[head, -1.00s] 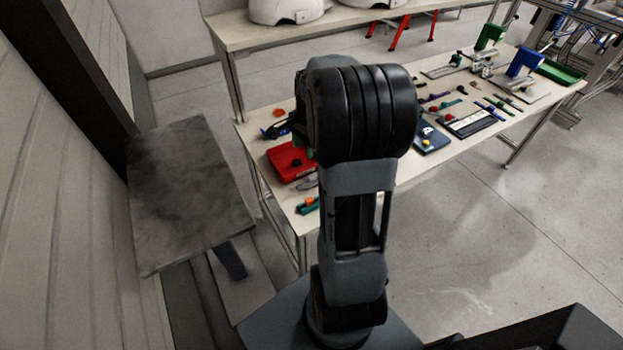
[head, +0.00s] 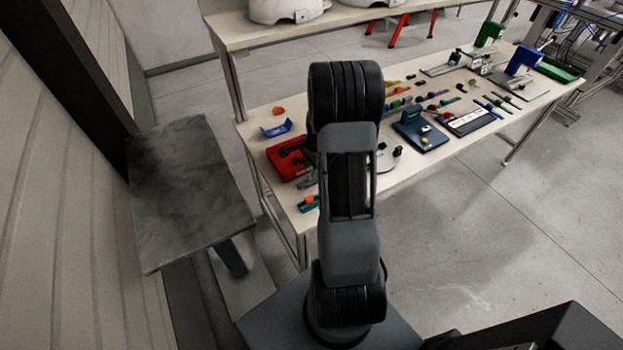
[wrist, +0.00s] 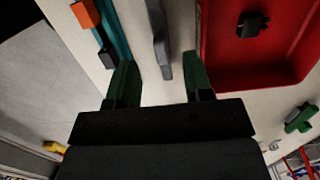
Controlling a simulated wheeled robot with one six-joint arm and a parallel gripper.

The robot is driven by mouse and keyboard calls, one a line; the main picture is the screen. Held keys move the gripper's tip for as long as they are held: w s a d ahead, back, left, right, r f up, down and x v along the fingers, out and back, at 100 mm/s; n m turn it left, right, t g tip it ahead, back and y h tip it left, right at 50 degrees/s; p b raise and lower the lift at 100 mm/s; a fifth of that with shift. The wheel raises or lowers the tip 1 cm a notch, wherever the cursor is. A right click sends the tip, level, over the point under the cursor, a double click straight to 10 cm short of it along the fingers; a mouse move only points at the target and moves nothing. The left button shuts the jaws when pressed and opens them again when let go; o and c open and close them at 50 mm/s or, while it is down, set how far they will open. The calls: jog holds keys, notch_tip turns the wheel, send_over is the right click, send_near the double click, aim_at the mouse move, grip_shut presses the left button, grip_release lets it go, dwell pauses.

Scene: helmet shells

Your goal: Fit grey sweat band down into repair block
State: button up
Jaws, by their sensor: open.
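In the wrist view a narrow grey strip (wrist: 160,42), which looks like the grey sweat band, lies on the pale bench top. It also shows beside my arm in the head view (head: 307,182). My gripper (wrist: 159,64) is open and empty, its two green fingers apart. The strip's near end lies between the fingertips in the picture; the height gap is unclear. My arm hides the gripper in the head view. I cannot tell for sure which thing is the repair block; a blue base with a dark upright block (head: 420,136) stands farther right on the bench.
A red tray (wrist: 214,72) with a black part lies right of the strip in the wrist view. A teal bar (wrist: 112,30) with an orange block lies left of it. Several small tools and a blue curved piece (head: 277,128) share the bench. A grey slab (head: 190,190) stands left.

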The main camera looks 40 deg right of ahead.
jog(key=shift+w+a+f, duration=0.1)
jog(key=shift+f, duration=0.95)
jog(key=shift+a+f, duration=0.1)
jog(key=shift+f, duration=0.9)
grip_shut()
